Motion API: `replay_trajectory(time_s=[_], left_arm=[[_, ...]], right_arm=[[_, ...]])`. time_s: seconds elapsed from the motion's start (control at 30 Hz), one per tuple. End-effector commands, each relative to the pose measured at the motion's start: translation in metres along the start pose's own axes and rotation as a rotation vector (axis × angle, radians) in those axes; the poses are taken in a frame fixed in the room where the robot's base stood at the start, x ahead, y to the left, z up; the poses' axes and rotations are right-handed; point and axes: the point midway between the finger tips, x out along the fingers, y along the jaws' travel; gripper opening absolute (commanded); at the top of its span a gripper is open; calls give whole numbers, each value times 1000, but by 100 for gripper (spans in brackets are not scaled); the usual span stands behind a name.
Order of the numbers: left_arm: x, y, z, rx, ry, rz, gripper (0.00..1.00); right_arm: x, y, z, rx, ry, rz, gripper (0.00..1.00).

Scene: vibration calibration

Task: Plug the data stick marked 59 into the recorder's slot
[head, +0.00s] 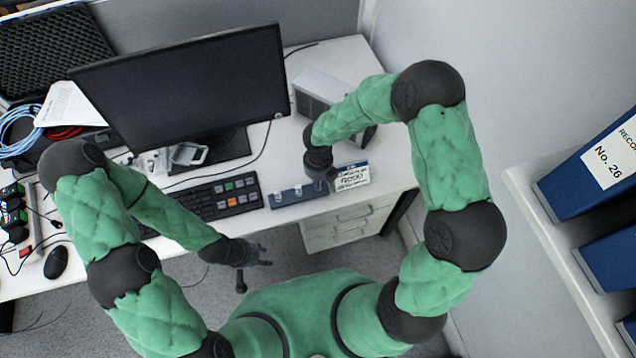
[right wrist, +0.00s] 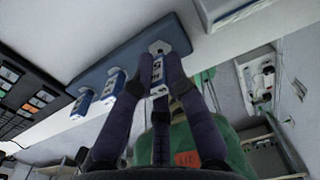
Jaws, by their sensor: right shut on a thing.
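A blue rack (head: 283,198) lies at the desk's front edge in the head view, with small pale sticks on it. In the right wrist view the rack (right wrist: 128,52) bears two white-and-blue labelled data sticks, one (right wrist: 115,87) and another (right wrist: 83,104). My right gripper (head: 322,182) is over the rack's right end. Its fingers (right wrist: 163,85) are shut on a third data stick (right wrist: 157,72); its number is not clearly readable, and I cannot tell whether it is clear of the rack. My left gripper (head: 266,255) is open and empty, off the desk's front edge. I cannot identify the recorder's slot.
A grey box (head: 318,90) stands behind my right forearm. A white-and-blue label plate (head: 352,177) lies right of the rack. The keyboard (head: 215,198) is to the left, the monitor (head: 190,90) behind it. Shelved blue binders (head: 590,170) stand at right.

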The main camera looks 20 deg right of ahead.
Motion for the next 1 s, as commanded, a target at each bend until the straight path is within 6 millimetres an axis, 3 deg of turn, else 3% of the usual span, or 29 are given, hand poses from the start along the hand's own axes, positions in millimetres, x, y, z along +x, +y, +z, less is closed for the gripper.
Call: replay_trajectory(time_s=[0.37,1.0], left_arm=[[-3,1,0,0,0,0,40],[-34,12,1,0,0,0,40]], right_arm=[[-2,0,0,0,0,0,0],[-32,0,0,0,1,0,0]])
